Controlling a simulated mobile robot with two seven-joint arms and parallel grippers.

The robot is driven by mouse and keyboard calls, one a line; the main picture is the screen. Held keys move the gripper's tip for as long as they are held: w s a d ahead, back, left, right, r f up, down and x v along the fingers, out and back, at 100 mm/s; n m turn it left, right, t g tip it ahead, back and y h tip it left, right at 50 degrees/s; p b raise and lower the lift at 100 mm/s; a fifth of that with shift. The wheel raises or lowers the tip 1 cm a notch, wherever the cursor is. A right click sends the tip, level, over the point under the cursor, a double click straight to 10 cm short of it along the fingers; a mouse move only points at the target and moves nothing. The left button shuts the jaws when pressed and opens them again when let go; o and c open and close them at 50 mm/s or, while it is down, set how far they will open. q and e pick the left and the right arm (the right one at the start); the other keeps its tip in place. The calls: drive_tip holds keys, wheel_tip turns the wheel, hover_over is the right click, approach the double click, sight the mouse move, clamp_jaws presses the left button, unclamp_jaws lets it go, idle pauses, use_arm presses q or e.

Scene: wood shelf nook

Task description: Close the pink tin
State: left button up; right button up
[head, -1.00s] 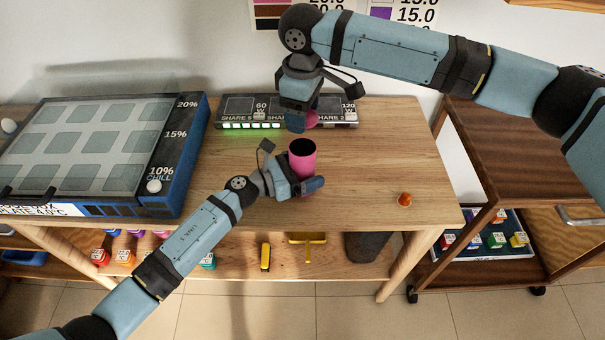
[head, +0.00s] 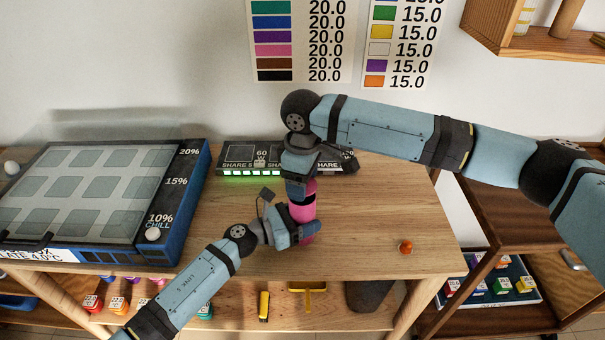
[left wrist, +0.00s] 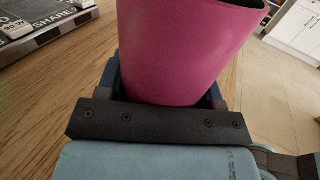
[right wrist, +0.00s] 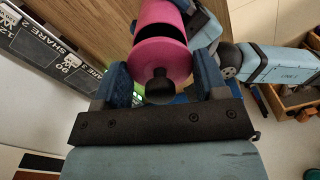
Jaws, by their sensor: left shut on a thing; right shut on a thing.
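The pink tin (head: 301,213) stands upright on the wooden table with its dark mouth upward. My left gripper (head: 297,234) is shut around its lower body; the tin's pink wall (left wrist: 185,50) fills the left wrist view. My right gripper (head: 301,188) is above the tin, shut on the pink lid (head: 311,186). In the right wrist view the round lid (right wrist: 168,57) with its black knob (right wrist: 159,86) is between the fingers. A dark gap shows between lid and the tin (right wrist: 158,14), so the lid is apart from the rim on at least one side.
A blue-sided chill unit (head: 175,210) is on the table's left. A power strip with green lights (head: 240,158) lies behind the tin. A small orange object (head: 405,247) sits at the right. The table between tin and orange object is clear.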

idle(0.4)
drive_tip(key=shift+f, duration=0.85)
drive_tip(key=shift+f, duration=0.65)
drive_tip(key=o, duration=1)
drive_tip(key=shift+r, duration=0.1)
wheel_tip(320, 180, up, 12)
drive_tip(key=shift+f, duration=0.1)
use_arm(q)
drive_tip(key=o, duration=1.4)
drive_tip(key=shift+c, duration=0.2)
